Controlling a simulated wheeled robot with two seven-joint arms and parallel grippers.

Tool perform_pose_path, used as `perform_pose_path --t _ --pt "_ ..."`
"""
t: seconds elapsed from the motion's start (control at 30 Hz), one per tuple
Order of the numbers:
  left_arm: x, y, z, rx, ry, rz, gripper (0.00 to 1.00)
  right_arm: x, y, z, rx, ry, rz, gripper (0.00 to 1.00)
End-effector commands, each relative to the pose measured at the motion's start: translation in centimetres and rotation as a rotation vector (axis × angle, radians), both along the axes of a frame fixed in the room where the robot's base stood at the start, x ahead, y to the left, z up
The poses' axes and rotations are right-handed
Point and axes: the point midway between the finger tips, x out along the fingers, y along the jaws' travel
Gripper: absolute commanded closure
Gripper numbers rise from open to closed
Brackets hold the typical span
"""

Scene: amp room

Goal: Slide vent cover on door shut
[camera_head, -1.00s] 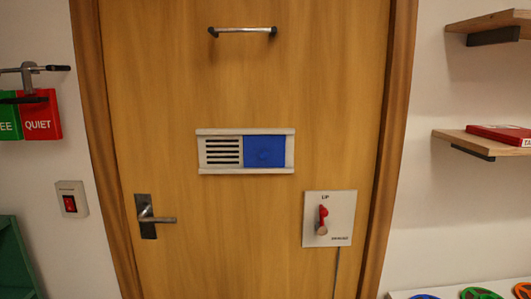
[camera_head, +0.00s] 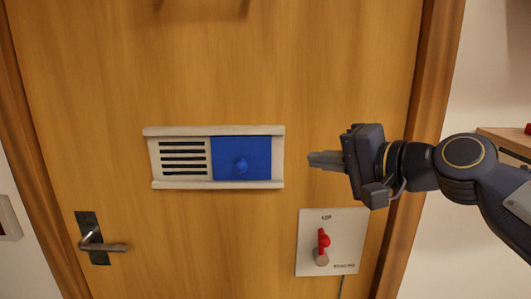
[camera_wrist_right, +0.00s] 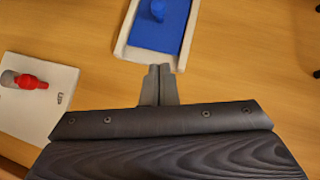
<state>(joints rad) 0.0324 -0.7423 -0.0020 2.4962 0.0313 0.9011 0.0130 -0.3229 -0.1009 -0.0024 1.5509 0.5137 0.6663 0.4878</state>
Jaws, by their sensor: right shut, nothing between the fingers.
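The blue vent cover (camera_head: 241,158) with a round blue knob sits at the right end of a pale frame (camera_head: 215,131) on the wooden door. The slotted vent (camera_head: 183,156) at the left of the frame is uncovered. My right gripper (camera_head: 312,160) is shut and empty, to the right of the frame and level with the cover, apart from it in the head view. In the right wrist view the shut fingertips (camera_wrist_right: 160,70) point toward the frame's end, with the blue cover (camera_wrist_right: 162,22) and its knob beyond. My left gripper is out of view.
A switch plate (camera_head: 331,241) with a red lever is on the door below my right gripper; it also shows in the wrist view (camera_wrist_right: 38,95). A metal door handle (camera_head: 100,243) is at lower left. A wooden shelf (camera_head: 505,137) is at the right edge.

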Motion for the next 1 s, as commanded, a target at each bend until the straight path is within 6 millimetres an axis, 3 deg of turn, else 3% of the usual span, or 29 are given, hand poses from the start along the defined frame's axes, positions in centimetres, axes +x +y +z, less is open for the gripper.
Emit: perform_pose_path --t 0.47,0.9,1.0 --pt "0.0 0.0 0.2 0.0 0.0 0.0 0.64 0.6 0.6 0.1 0.006 0.0 0.001 1.0" --pt "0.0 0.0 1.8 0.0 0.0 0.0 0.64 6.7 6.4 -1.8 0.004 0.002 0.003 1.0" --pt "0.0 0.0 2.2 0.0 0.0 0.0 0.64 7.2 7.9 -2.2 0.004 0.001 0.005 1.0"
